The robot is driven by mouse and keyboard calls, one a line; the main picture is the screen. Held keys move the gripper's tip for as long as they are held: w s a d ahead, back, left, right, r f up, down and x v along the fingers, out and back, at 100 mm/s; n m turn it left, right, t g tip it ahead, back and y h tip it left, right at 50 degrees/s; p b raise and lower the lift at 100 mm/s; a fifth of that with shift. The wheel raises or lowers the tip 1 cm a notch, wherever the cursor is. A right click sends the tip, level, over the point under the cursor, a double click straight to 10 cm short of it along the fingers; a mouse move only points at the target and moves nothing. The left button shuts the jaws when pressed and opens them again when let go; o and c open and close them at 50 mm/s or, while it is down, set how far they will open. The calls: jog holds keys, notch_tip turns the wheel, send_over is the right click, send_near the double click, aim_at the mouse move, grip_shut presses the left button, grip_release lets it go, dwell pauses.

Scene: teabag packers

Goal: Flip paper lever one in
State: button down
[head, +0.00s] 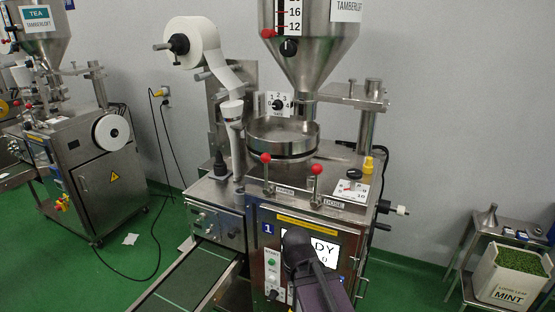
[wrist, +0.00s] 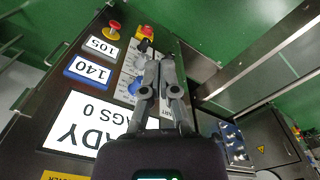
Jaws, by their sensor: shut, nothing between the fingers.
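The paper lever (head: 266,172) is a thin metal rod with a red ball knob, standing on the front of machine one's top, left of the PAPER label (head: 285,190). It stands about upright. Machine one (head: 268,228) carries a blue "1" plate. My gripper (wrist: 160,58) is shut and empty in the wrist view, in front of the control panel. In the head view, my dark arm covers part of the screen, below and right of the paper lever and apart from it. The paper lever does not show in the wrist view.
The similar dose lever (head: 316,182), with a red knob, stands just right. A paper roll (head: 203,40) and steel hopper (head: 312,50) rise behind. A conveyor (head: 190,283) runs front left. The wrist view shows the lit screen (wrist: 85,125) and a red emergency button (wrist: 146,32).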

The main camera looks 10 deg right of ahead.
jog(key=w+r+m+t+y+p, duration=0.1)
jog(key=w+r+m+p, duration=0.15)
jog(key=r+p, duration=0.95)
jog(key=w+r+m+y+p, duration=0.1)
jog(key=w+r+p, duration=0.3)
jog(key=r+p, duration=0.7)
jog(key=w+d+r+m+t+y, duration=0.1)
jog(key=w+d+r+m+y, duration=0.1)
jog(key=w+m, duration=0.4)
jog(key=w+d+r+m+t+y+p, duration=0.1)
jog(key=w+d+r+m+y, duration=0.2)
jog(key=w+m, duration=0.4)
jog(key=w+d+r+m+t+y, duration=0.2)
jog(key=w+d+r+m+y, duration=0.1)
jog(key=w+m, duration=0.3)
jog(key=shift+w+d+r, duration=0.2)
jog(key=shift+d+r, duration=0.3)
jog(key=shift+r, duration=0.3)
jog(key=shift+a, duration=0.1)
jog(key=b, duration=0.4)
send_near(266, 174)
jog(key=w+a+r, duration=0.1)
jog(key=w+a, duration=0.1)
jog(key=shift+w+a+f+m+b, duration=0.2)
jog(key=shift+a+f+m+b, duration=0.05)
jog(key=shift+a+b, duration=0.4)
